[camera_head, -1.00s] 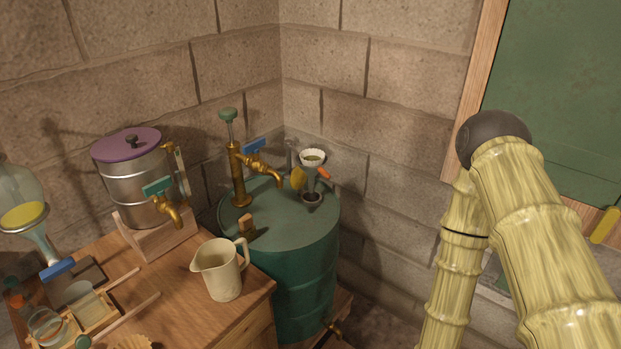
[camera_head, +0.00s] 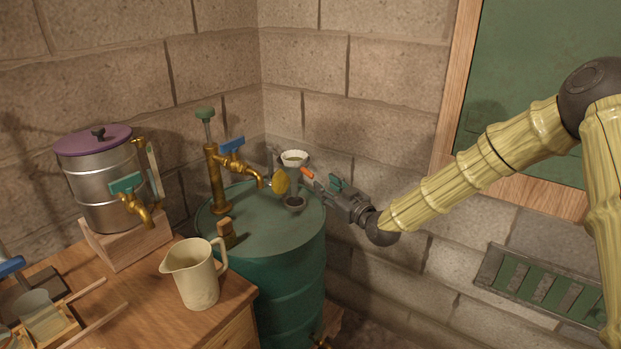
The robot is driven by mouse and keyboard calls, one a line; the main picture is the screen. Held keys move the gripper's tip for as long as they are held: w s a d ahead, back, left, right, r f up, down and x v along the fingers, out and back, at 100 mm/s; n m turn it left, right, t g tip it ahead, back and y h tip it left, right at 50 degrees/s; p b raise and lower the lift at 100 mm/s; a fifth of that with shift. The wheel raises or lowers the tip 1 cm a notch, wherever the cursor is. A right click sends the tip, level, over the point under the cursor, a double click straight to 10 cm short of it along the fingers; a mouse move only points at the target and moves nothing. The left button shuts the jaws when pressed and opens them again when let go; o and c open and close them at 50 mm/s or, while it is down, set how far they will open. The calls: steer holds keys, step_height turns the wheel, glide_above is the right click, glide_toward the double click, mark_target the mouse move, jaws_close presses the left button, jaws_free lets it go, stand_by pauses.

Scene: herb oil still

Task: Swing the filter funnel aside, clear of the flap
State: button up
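The filter funnel (camera_head: 294,158) has a pale fluted rim with green inside and an orange grip (camera_head: 308,173) on its right side. It sits above the back right part of the green drum's top. Below it is a dark round opening (camera_head: 294,203). A brass-yellow disc (camera_head: 280,182), which looks like the flap, stands upright just left of the opening. My gripper (camera_head: 313,182) reaches in from the right, its tips close to the orange grip. Whether they touch it, and how wide they are, is too small to tell.
The green drum (camera_head: 265,236) carries a brass pump (camera_head: 214,180) with a spout left of the funnel. A cream jug (camera_head: 195,277) stands on the wooden table at the front left. A steel still pot (camera_head: 100,188) stands behind it. Stone walls close the corner behind.

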mark_target(310, 175)
steer(key=p+x, duration=0.1)
steer(key=x, duration=0.8)
steer(key=shift+w+a, duration=0.2)
steer(key=shift+w, duration=0.05)
jaws_close()
